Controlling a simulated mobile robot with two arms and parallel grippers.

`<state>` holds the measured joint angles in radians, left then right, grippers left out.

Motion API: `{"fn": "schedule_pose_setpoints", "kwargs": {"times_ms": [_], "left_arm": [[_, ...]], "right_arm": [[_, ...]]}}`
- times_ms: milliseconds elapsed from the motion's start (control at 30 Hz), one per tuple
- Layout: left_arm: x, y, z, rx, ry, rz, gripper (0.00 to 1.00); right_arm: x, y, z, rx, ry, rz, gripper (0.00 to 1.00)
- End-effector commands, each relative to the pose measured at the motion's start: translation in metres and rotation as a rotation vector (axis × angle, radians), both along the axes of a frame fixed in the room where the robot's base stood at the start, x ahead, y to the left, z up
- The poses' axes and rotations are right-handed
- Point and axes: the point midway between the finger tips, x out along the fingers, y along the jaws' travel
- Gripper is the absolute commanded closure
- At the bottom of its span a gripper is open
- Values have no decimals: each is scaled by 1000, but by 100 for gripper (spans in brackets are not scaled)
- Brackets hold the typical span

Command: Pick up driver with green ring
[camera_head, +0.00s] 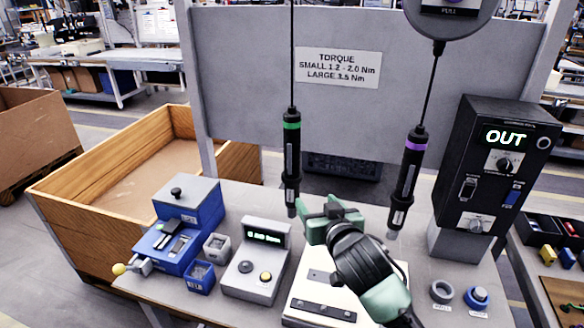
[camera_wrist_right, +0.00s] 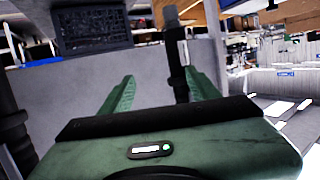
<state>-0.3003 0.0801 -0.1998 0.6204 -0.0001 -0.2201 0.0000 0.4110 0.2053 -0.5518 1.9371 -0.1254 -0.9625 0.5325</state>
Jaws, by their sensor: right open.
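The driver with the green ring (camera_head: 291,160) hangs upright on a cable, left of the middle in the head view. My right gripper (camera_head: 303,214) is open, close to the lower end of this driver and just right of it. In the right wrist view a dark driver (camera_wrist_right: 176,60) stands near the tip of the right-hand finger; its ring does not show. I cannot tell whether it is between the fingers. A driver with a purple ring (camera_head: 408,175) hangs slightly tilted to the right of my gripper. My left gripper is not in view.
A grey button box (camera_head: 257,262) and a blue fixture (camera_head: 182,225) stand on the table left of my right arm. A black control box reading OUT (camera_head: 490,165) stands at right. A grey panel (camera_head: 240,85) rises behind the drivers. Two small round items (camera_head: 442,291) (camera_head: 477,296) lie front right.

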Motion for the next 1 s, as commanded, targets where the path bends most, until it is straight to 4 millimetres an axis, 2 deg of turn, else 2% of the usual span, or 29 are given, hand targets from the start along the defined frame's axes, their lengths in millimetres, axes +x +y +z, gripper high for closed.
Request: {"fn": "schedule_pose_setpoints", "kwargs": {"times_ms": [33, 100, 200, 300, 400, 733, 900, 1000], "left_arm": [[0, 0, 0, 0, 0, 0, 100], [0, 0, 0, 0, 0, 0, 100], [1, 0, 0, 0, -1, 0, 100], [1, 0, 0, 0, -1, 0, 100], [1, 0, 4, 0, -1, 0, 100], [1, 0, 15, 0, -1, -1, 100], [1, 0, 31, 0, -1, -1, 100], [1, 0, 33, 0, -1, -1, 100]], "right_arm": [[17, 9, 31, 4, -72, 16, 39], [31, 21, 64, 17, -146, 39, 39], [43, 32, 96, 27, -220, 63, 39], [48, 38, 113, 33, -255, 76, 39], [56, 42, 119, 37, -265, 80, 39], [81, 52, 122, 36, -265, 80, 39], [102, 60, 126, 34, -263, 79, 39], [113, 64, 124, 35, -264, 78, 39]]}}
